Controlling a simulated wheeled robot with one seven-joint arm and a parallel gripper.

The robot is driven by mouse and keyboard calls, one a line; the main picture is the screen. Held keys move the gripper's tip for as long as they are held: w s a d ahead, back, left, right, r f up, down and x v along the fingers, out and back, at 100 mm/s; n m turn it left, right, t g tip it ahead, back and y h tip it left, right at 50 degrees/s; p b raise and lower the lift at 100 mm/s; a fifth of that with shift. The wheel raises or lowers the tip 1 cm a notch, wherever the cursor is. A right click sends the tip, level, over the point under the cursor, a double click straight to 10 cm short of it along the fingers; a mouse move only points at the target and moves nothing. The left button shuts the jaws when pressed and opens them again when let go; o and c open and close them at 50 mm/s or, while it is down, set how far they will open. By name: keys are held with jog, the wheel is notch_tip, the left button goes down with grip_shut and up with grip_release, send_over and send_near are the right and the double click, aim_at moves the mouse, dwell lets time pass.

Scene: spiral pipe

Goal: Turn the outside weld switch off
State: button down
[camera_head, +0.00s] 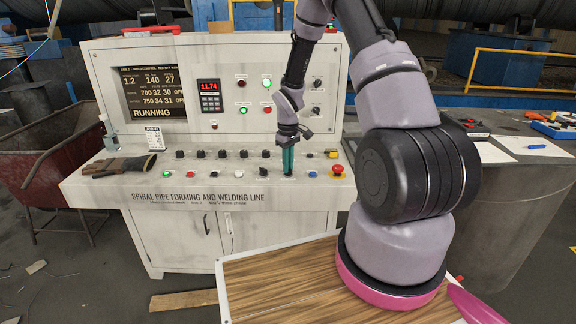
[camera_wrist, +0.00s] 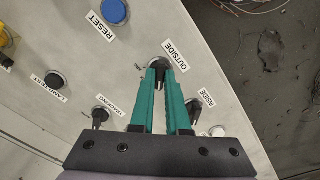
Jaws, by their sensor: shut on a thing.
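The outside weld switch (camera_wrist: 158,63) is a dark knob beside the "OUTSIDE" label in the wrist view. My gripper (camera_wrist: 161,75) has its teal fingertips closed around that knob, covering part of it. In the head view my gripper (camera_head: 287,168) points down onto the sloping control panel, and the knob between its tips is hidden. The exact angle of the knob cannot be told. The inside switch (camera_wrist: 194,110), next to the "INSIDE" label, is a separate black knob beside my right finger in the wrist view.
The console (camera_head: 100,190) carries a row of black knobs and small buttons. A red emergency button (camera_head: 337,170) and blue button (camera_head: 311,174) lie right of my gripper. Gloves (camera_head: 118,166) lie at the panel's left end. The display (camera_head: 150,93) reads "RUNNING".

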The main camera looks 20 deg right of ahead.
jog(key=c, duration=0.9)
grip_release()
jog(key=shift+r, duration=0.1)
notch_tip(320, 180, up, 11)
jog(key=shift+f, duration=0.2)
